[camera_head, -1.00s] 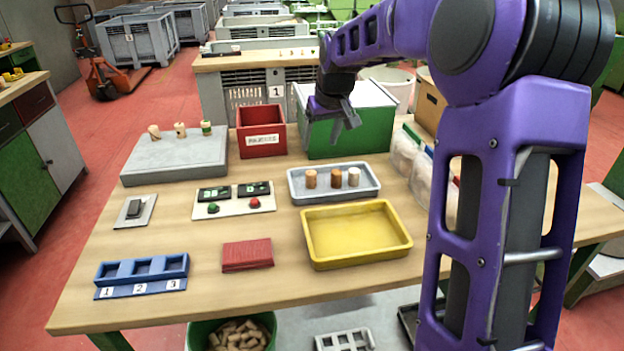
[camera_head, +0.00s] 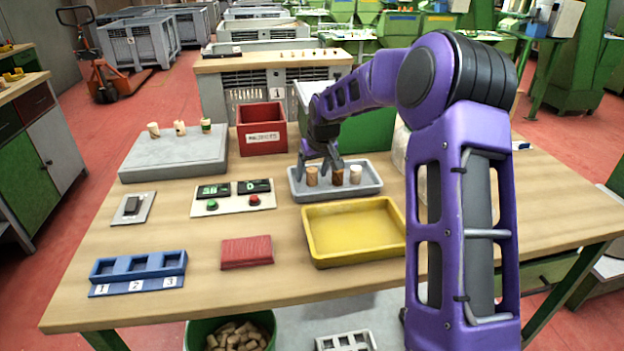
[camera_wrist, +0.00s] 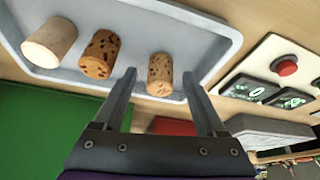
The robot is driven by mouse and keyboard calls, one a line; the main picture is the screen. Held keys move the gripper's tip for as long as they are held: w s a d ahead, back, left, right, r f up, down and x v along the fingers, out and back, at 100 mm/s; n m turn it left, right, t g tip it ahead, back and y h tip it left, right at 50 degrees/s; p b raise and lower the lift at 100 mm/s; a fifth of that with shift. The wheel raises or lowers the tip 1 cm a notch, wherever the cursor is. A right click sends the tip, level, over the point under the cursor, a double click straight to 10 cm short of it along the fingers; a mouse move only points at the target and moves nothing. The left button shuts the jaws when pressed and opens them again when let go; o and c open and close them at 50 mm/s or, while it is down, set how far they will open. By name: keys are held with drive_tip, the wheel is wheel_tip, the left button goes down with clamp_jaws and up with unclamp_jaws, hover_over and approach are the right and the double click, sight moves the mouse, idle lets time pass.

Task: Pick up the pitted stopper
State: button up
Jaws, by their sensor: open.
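Three cork stoppers stand in a grey tray (camera_head: 369,191). The left one in the head view (camera_head: 312,178) is light brown with small dark specks; it shows in the wrist view (camera_wrist: 159,76) between and just beyond my fingertips. The middle stopper (camera_head: 338,179) is darker brown with larger dark pits, clear in the wrist view (camera_wrist: 99,54), outside my fingers on the left. The third stopper (camera_head: 355,174) is pale and smooth, at far left in the wrist view (camera_wrist: 50,43). My gripper (camera_head: 319,167) is open and empty, low over the tray.
A yellow tray (camera_head: 398,243) lies in front of the grey tray. A red bin (camera_head: 264,142) and a green box (camera_head: 366,131) stand behind. A button panel (camera_head: 232,200) is to the left, with a grey block (camera_head: 172,160) carrying stoppers beyond. A blue numbered holder (camera_head: 138,272) sits front left.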

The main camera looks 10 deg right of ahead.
drive_tip(key=shift+f, duration=0.15)
clamp_jaws()
idle(0.4)
